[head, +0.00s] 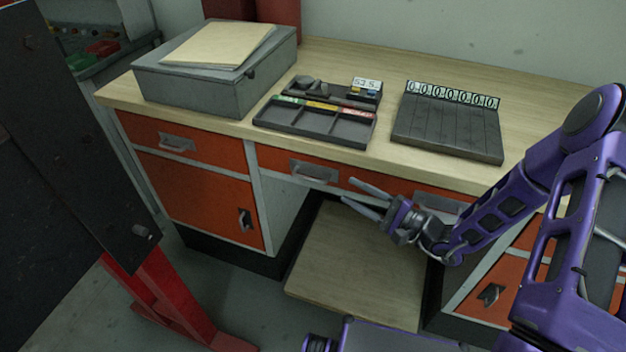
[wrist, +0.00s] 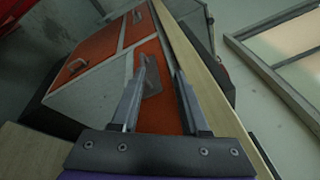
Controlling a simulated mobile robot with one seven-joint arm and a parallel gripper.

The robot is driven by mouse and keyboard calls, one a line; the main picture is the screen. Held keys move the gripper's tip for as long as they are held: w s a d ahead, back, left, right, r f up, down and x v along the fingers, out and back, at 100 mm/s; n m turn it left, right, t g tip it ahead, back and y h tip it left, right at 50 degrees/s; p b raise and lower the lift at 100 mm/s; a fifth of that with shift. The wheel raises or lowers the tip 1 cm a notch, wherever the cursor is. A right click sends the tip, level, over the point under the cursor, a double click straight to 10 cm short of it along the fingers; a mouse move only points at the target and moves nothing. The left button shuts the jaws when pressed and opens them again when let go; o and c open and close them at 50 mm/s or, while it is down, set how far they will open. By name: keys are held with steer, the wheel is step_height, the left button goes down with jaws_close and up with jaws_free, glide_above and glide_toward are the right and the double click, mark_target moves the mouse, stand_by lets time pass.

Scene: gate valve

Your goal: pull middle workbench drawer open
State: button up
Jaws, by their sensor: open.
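The middle workbench drawer (head: 275,161) is an orange front under the bench top, flush with the bench face. A grey pull handle (head: 313,171) is on its left part, and another handle (head: 442,205) shows farther right, partly behind my gripper. My gripper (head: 348,190) is open and empty, its fingers pointing left in the head view, right of and slightly below the left handle. In the wrist view, the orange front (wrist: 158,112) lies between the fingers (wrist: 161,68). A grey handle (wrist: 153,84) shows beyond them, partly covered by one finger. I see no contact.
The bench top (head: 380,80) carries a grey box (head: 215,90), a divided tray (head: 315,122) and a ribbed dark tray (head: 448,130). A left drawer (head: 150,133) sits above an orange cabinet door (head: 200,195). A low wooden board (head: 355,270) lies below my gripper.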

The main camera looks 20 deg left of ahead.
steer(key=shift+y, duration=0.5)
steer(key=d, duration=0.1)
steer(key=s+d+r, duration=0.1)
steer(key=s+d, duration=0.1)
steer(key=shift+s+d+r, duration=0.1)
steer(key=shift+d+r, duration=0.2)
steer(key=shift+r, duration=0.1)
steer(key=shift+a+n, duration=0.1)
steer(key=shift+n, duration=0.3)
